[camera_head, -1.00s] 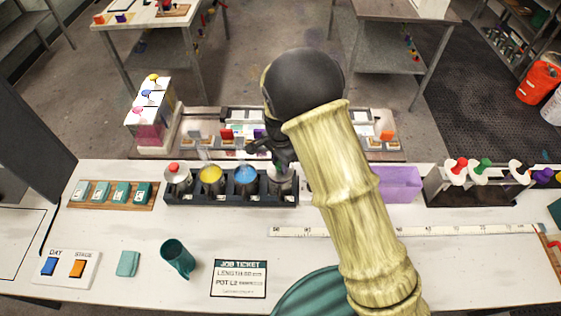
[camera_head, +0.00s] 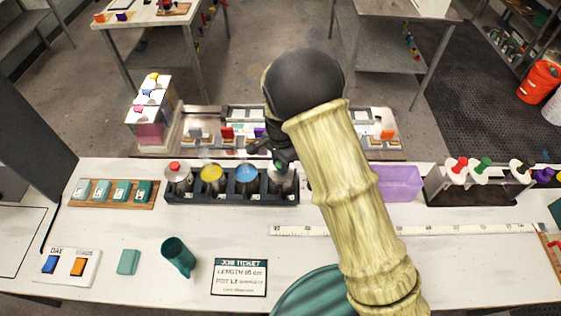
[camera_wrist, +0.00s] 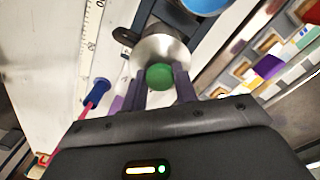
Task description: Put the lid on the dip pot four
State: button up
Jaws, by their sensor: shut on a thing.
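My gripper (camera_wrist: 162,82) is shut on the green knob (camera_wrist: 159,76) of a silver lid (camera_wrist: 160,46) in the wrist view. In the head view my gripper (camera_head: 280,158) is over the right end of the dark pot rack (camera_head: 222,200), at the fourth pot (camera_head: 281,183). My arm partly hides this place. The lid is at the mouth of that pot; I cannot tell whether it is fully seated. In the rack, the first pot (camera_head: 178,181) has a red-knobbed lid. The yellow pot (camera_head: 212,175) and the blue pot (camera_head: 247,174) are open.
A purple bin (camera_head: 399,183) and a stand of knobbed lids (camera_head: 478,184) are to the right. The white bench between is clear.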

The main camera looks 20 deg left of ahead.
jog(key=shift+f, duration=0.1)
jog(key=shift+f, duration=0.4)
dwell(0.3)
jog(key=o, duration=1)
jog(key=shift+o, duration=0.2)
jog(key=shift+a+r+b, duration=0.1)
jog(key=shift+r+b, duration=0.35)
notch_tip(320, 180, up, 16)
jog(key=b, duration=0.3)
jog(key=shift+r+b, duration=0.25)
jog(key=shift+b, duration=0.1)
